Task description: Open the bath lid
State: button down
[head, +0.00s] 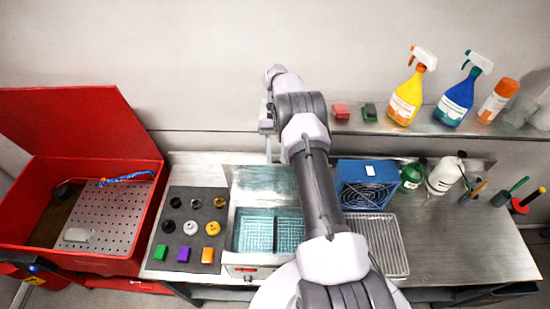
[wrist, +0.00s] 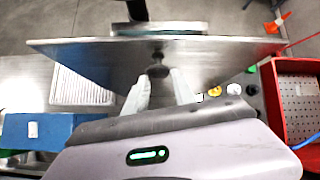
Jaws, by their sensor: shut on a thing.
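The bath (head: 238,262) stands uncovered in the head view, with two mesh baskets in teal liquid (head: 254,229). Its metal lid (head: 255,183) stands raised at the back edge of the bath. In the wrist view the lid (wrist: 95,62) spans the picture as a grey plate, with a dark knob (wrist: 157,69) on it. My gripper (wrist: 158,82) has its two pale fingers either side of the knob and is shut on it. In the head view my arm hides the right part of the lid and bath.
A red parts washer (head: 150,215) stands open at the left. A mat (head: 180,255) with rings and coloured blocks lies left of the bath. A blue fan box (head: 355,180), a drain rack (head: 385,245) and bottles stand right. A shelf (head: 340,125) holds spray bottles.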

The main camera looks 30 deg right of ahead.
aim_at(279, 162)
jog(key=c, duration=1.3)
grip_release()
jog(key=shift+s, duration=0.1)
jog(key=shift+c, duration=0.2)
jog(key=shift+o, duration=1.4)
jog(key=shift+s+d, duration=0.1)
jog(key=shift+d, duration=0.15)
jog(key=shift+a, duration=0.1)
jog(key=r+b, duration=0.1)
jog(key=s+r+b, duration=0.1)
jog(key=r, duration=0.1)
jog(key=shift+r, duration=0.2)
jog(key=s+a+b, duration=0.2)
jog(key=s, duration=0.5)
jog(key=s+a+r+b, duration=0.1)
jog(key=s+a+b, duration=0.1)
jog(key=s, duration=0.5)
jog(key=shift+a+r+b, duration=0.3)
jog(key=shift+a+b, duration=0.05)
jog(key=shift+a, duration=0.45)
